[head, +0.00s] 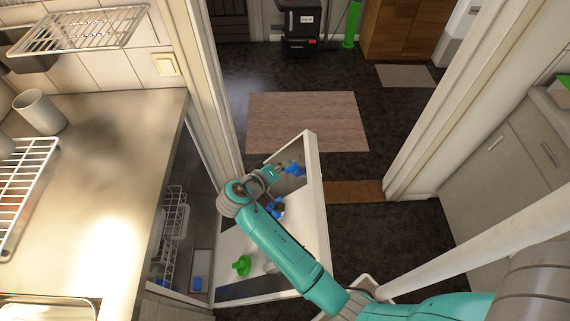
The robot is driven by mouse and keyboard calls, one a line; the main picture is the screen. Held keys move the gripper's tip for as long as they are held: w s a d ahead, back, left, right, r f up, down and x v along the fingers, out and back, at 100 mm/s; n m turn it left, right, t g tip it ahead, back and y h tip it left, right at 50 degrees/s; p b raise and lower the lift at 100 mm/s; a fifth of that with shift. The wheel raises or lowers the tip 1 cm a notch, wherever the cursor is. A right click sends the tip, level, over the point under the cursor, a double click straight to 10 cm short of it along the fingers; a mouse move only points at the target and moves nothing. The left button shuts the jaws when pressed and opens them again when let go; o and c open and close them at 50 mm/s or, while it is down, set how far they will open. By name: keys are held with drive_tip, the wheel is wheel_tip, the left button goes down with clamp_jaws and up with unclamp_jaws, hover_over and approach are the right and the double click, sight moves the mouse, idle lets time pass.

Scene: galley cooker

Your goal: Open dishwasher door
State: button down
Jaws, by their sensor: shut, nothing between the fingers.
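The dishwasher door (316,205) shows as a white-edged panel standing out from under the counter, with its inner side facing left. It stands open, and the opening behind it shows wire racks (173,225). My gripper (297,169) is shut and empty, by the inner side of the door near its far end. My arm reaches over the door from the lower right. I cannot tell whether the fingers touch the door. My arm hides part of its inner side.
A steel counter (105,170) with a grey cup (40,110) and a wire rack (25,185) is on the left. A white post (440,110) and grey cabinets (505,180) stand on the right. A mat (307,120) lies on clear floor beyond the door.

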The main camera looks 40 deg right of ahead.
approach(308, 159)
drive_tip(key=w+d, duration=0.2)
drive_tip(key=w, duration=0.1)
drive_tip(key=shift+w+d+r, duration=0.15)
drive_tip(key=shift+d, duration=0.2)
drive_tip(key=shift+s+d+f, duration=0.3)
drive_tip(key=shift+d+f, duration=0.2)
drive_tip(key=shift+d, duration=0.05)
drive_tip(key=shift+s+d+f, duration=0.3)
drive_tip(key=shift+d+f, duration=0.25)
drive_tip(key=shift+s+d+f, duration=0.25)
drive_tip(key=shift+d+f, duration=0.1)
drive_tip(key=s+d+f+m+y, duration=0.1)
drive_tip(key=s+d+f, duration=0.4)
drive_tip(key=f, duration=0.5)
drive_tip(key=s+d+f+m+t+y, duration=0.1)
drive_tip(key=s+d+f+y, duration=0.1)
drive_tip(key=s+d+f, duration=0.4)
drive_tip(key=d+f, duration=0.4)
drive_tip(key=shift+t+y, duration=0.3)
drive_tip(key=shift+d, duration=0.15)
